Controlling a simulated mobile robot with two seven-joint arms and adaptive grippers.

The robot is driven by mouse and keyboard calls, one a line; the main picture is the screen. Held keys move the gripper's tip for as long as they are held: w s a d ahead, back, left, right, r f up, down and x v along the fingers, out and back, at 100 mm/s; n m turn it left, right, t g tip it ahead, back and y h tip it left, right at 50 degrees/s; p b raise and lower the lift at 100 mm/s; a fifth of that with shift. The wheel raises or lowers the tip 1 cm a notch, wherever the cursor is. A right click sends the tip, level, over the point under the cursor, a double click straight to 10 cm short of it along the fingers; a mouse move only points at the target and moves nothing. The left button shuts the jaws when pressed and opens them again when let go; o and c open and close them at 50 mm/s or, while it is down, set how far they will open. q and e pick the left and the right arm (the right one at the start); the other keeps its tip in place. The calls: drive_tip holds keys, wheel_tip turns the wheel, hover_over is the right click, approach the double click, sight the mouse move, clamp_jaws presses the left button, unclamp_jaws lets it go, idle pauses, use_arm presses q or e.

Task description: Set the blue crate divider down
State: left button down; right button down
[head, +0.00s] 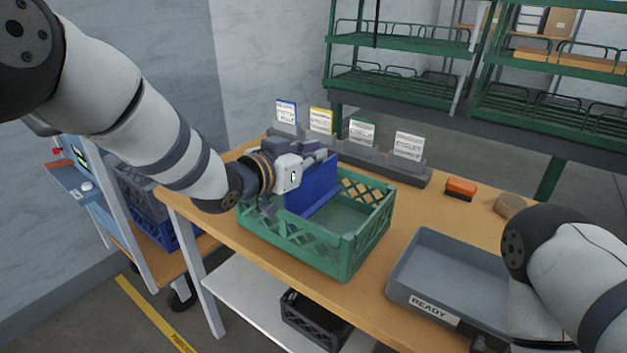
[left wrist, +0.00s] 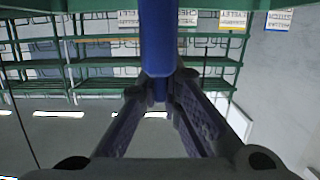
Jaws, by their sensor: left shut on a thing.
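The blue crate divider (head: 322,190) is a flat blue panel. It stands upright inside the green crate (head: 345,262), near its left part. In the left wrist view the divider (left wrist: 158,40) runs up from between the fingertips (left wrist: 160,88). The divider's lower edge is partly hidden by the crate wall, so I cannot tell whether it touches the crate floor.
A grey tray (head: 405,290) marked READY sits right of the crate. Label holders (head: 365,157) line the back edge of the wooden table (head: 225,240). An orange-topped block (head: 461,187) and a round brown item (head: 509,205) lie at the back right. Green shelving (head: 400,80) stands behind.

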use_arm(q)
hover_over(313, 204)
drive_tip(key=f, duration=0.5)
drive_tip(key=shift+w, duration=0.35)
use_arm(e)
drive_tip(key=shift+s+f, duration=0.3)
use_arm(q)
drive_tip(key=shift+f, duration=0.1)
drive_tip(key=c, duration=1.8)
unclamp_jaws()
